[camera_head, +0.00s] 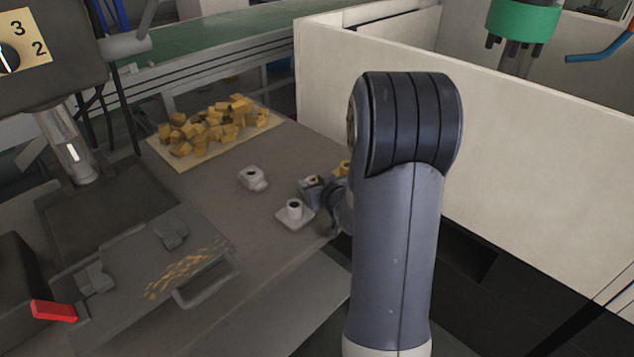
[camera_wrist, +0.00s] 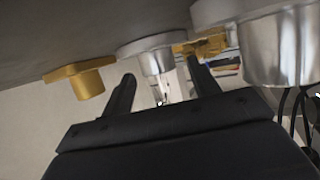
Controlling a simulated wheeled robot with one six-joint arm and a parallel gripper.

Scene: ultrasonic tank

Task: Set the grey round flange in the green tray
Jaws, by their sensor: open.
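Two pale grey flanges stand on the grey worktable in the head view: one (camera_head: 252,178) further back, and one on a squarish base (camera_head: 294,212) nearer my gripper. My gripper is mostly hidden there behind my arm. In the wrist view, with the tabletop along the top, the open black fingers of my gripper (camera_wrist: 160,88) point toward a grey flange (camera_wrist: 152,57) that appears between them, apart from both. A larger-looking grey flange (camera_wrist: 278,48) is close at the right. I cannot tell which is the round one. No green tray shows.
Yellow flanges show in the wrist view at left (camera_wrist: 86,80) and behind (camera_wrist: 207,43). A pile of yellow blocks (camera_head: 215,125) lies on a pale sheet at the back of the worktable (camera_head: 225,212). A white partition (camera_head: 540,150) stands at the right. A handled plate (camera_head: 150,265) lies at front left.

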